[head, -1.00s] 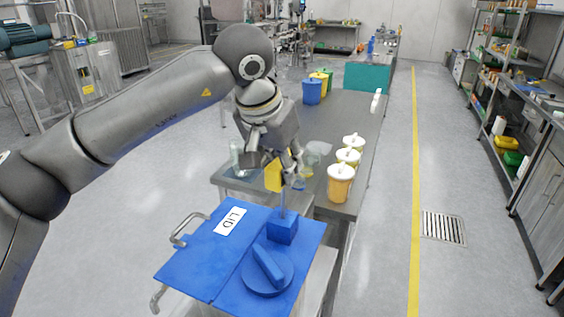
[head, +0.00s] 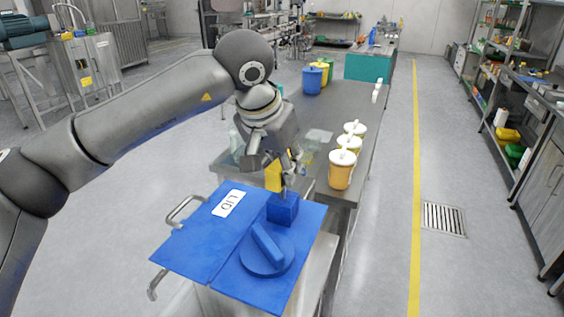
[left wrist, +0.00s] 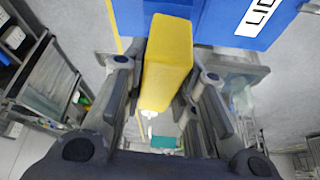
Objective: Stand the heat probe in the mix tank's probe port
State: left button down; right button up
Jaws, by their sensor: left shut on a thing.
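The heat probe (head: 273,177) has a yellow block handle and a thin rod below it. My left gripper (head: 286,174) is shut on the handle, above the mix tank. The yellow handle (left wrist: 168,62) fills the space between the fingers in the left wrist view. The probe port (head: 283,209) is a raised blue block on the tank's blue lid (head: 205,240). A short length of rod shows right above the block, and its lower end is hidden, seemingly inside the port. The probe looks roughly upright. My right gripper is not in view.
A round blue hatch with a bar handle (head: 267,250) sits on the lid in front of the port. Metal handles (head: 184,209) stick out at the left. A steel table (head: 335,115) behind carries white-lidded yellow tubs (head: 342,170) and clear containers.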

pick_arm(q)
jog(key=shift+f+b, duration=1.25)
jog(key=shift+f, duration=0.6)
jog(key=c, duration=1.1)
grip_release()
jog(key=v, duration=1.2)
